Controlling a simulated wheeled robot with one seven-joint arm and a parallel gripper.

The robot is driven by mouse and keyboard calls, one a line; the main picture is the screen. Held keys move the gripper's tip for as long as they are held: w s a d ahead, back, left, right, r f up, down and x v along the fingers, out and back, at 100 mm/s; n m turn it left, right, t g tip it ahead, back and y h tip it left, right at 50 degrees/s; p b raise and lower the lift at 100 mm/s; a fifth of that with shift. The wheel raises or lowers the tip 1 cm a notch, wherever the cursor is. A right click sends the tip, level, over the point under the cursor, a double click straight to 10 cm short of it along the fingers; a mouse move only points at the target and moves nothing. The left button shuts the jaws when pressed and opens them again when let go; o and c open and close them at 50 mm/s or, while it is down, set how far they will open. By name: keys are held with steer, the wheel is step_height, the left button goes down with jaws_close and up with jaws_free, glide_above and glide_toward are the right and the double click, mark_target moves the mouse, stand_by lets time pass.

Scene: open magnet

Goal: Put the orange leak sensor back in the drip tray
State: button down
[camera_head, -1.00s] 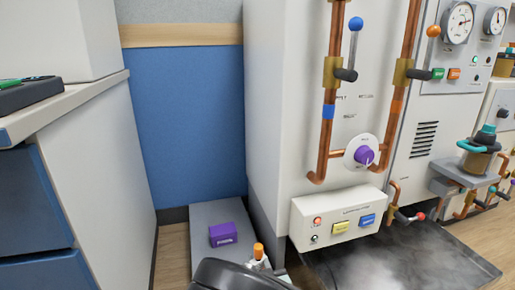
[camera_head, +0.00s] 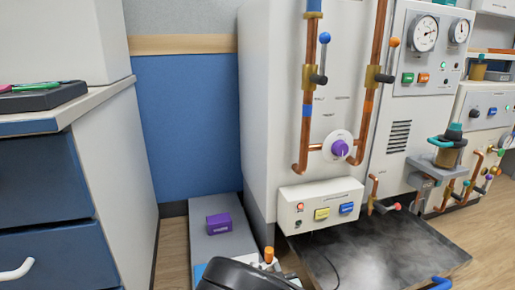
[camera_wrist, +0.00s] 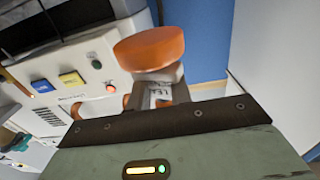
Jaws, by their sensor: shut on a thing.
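The orange leak sensor (camera_head: 268,254) shows as a small orange top just beyond my dark arm in the head view. In the wrist view its round orange cap (camera_wrist: 150,48) stands up large and close, over a pale body at the jaws. My gripper (camera_wrist: 155,98) is shut on the sensor; its fingertips are mostly hidden. The sensor is held left of the drip tray (camera_head: 400,245), apart from it in the picture. The drip tray is a wide, dark, shallow tray on the floor below the white cabinet.
A control box (camera_head: 320,205) with yellow and blue buttons overhangs the tray's back. A purple block (camera_head: 218,224) sits on a grey plinth (camera_head: 208,205) at left. A thin dark cable lies in the tray. A blue piece (camera_head: 440,283) shows at its front right.

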steer(key=d+r+m+h+p, duration=0.1)
steer(key=d+r+p, duration=0.35)
steer(key=d, duration=0.55)
steer(key=s+d+r+m+h+p, duration=0.15)
steer(key=d+r+p, duration=0.3)
steer(key=d, duration=0.55)
steer(key=d+r+m+h+p, duration=0.1)
steer(key=d+r+h+p, duration=0.15)
steer(key=d+r, duration=0.5)
steer(key=s+d+r+p, duration=0.1)
steer(key=s+r+p, duration=0.3)
steer(key=r+p, duration=1.2)
steer(key=s+r+p, duration=0.4)
steer(key=r+p, duration=1.1)
steer(key=p, duration=0.6)
steer(key=shift+s+d+r+t+y+p, duration=0.2)
steer(key=shift+d+r+t+y+p, duration=0.1)
steer(key=shift+d+r, duration=0.1)
steer(key=shift+d+n, duration=0.15)
steer(key=shift+n, duration=0.1)
